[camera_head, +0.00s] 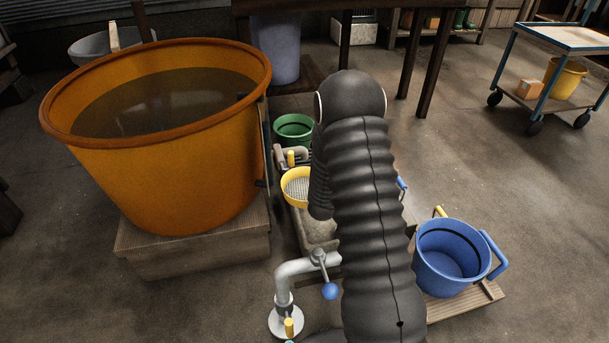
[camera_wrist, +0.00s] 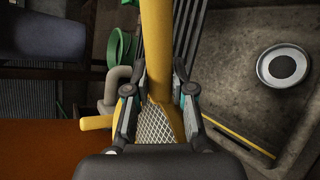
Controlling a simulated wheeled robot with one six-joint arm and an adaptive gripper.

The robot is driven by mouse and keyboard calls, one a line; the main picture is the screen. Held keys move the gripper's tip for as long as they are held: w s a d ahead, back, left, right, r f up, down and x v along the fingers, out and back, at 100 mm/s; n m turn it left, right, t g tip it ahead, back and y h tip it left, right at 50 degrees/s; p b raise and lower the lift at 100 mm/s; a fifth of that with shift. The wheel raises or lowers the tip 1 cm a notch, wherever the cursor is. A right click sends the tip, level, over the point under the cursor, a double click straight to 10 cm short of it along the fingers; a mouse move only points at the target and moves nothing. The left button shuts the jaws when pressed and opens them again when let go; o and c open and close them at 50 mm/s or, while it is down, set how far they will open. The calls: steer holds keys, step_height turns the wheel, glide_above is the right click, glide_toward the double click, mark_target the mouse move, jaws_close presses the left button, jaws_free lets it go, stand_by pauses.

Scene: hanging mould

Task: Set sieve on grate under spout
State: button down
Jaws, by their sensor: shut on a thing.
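The yellow sieve (camera_head: 297,187) with its pale mesh shows left of my arm in the head view, above or on the stone trough's far end. In the wrist view my gripper (camera_wrist: 160,93) is shut on the sieve's yellow rim or handle, with mesh (camera_wrist: 156,128) between the fingers. Dark grate bars (camera_wrist: 190,30) show beside and below the yellow part. A grey spout pipe (camera_wrist: 112,88) with a yellow lever (camera_wrist: 97,123) is close on the left; it also shows in the head view (camera_head: 294,154). I cannot tell whether the sieve touches the grate. My arm hides my gripper in the head view.
The stone trough (camera_head: 318,229) holds a round drain piece (camera_wrist: 284,66). A large orange tub (camera_head: 165,175) stands left, a green bucket (camera_head: 294,130) behind, and a blue bucket (camera_head: 450,257) right. A front pipe (camera_head: 300,268) has a blue-knobbed valve.

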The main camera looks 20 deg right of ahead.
steer(key=w+f+n+y+b, duration=0.1)
steer(key=w+f+n+b, duration=0.1)
steer(key=w+f, duration=0.65)
steer(key=shift+t, duration=0.3)
steer(key=w+d, duration=0.1)
steer(key=w, duration=0.3)
steer(key=w+d+f, duration=0.1)
steer(key=w+d, duration=0.1)
steer(key=w, duration=0.1)
steer(key=w+d+f+b, duration=0.1)
steer(key=w, duration=0.3)
steer(key=shift+w+d, duration=0.35)
steer(key=w, duration=0.2)
steer(key=w+d+f, duration=0.1)
steer(key=shift+d+y+b, duration=0.1)
steer(key=shift+y+b, duration=0.2)
steer(key=shift+f, duration=0.25)
steer(key=c, duration=1)
jaws_free()
